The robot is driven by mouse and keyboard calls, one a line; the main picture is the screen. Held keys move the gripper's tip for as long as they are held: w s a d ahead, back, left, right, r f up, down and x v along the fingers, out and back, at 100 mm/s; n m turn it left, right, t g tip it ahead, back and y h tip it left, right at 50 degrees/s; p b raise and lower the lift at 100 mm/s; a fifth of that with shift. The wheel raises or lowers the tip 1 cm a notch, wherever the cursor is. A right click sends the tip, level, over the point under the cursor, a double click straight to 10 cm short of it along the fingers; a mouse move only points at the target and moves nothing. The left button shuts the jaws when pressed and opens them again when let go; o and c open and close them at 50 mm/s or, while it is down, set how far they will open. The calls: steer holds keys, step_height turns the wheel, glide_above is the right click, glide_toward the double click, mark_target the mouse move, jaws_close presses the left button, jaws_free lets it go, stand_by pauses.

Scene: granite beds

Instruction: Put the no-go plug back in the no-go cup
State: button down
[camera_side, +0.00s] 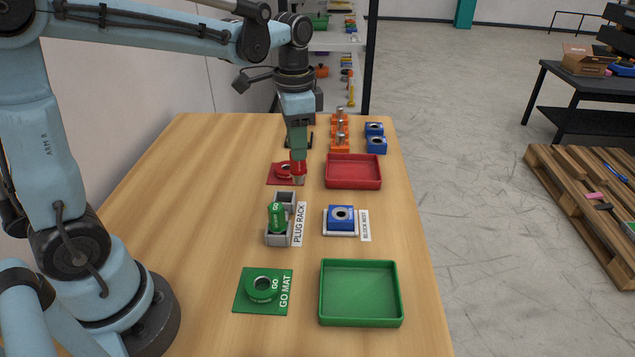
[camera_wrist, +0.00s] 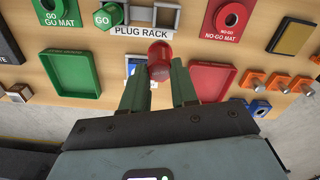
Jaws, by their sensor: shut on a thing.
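My gripper (camera_side: 298,157) is shut on the red no-go plug (camera_side: 299,174), held in the air beside the right edge of the no-go mat. In the wrist view the plug (camera_wrist: 160,55) sits between the fingertips (camera_wrist: 158,78). The grey plug rack (camera_side: 273,239) stands nearer the camera. Its near cup holds the green plug (camera_side: 277,216). Its far cup (camera_side: 285,197) looks empty; it also shows in the wrist view (camera_wrist: 166,16), apart from the held plug. Which cup is the no-go cup is not legible.
The red no-go mat (camera_side: 273,181) bears a red ring (camera_wrist: 231,17). A red tray (camera_side: 353,184) is right of my gripper. A blue block (camera_side: 341,222) sits in the block nest. The green mat (camera_side: 243,303) and green tray (camera_side: 360,292) lie nearer. Orange stands (camera_side: 340,147) are behind.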

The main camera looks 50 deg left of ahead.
step_height(320, 180, down, 6)
steer(key=s+a+n, duration=0.1)
steer(key=a, duration=0.2)
steer(key=shift+s+f, duration=0.25)
steer(key=shift+s, duration=0.15)
steer(key=shift+f, duration=0.2)
stand_by(0.6)
steer(key=c, duration=0.8)
jaws_free()
steer(key=shift+r, duration=0.1)
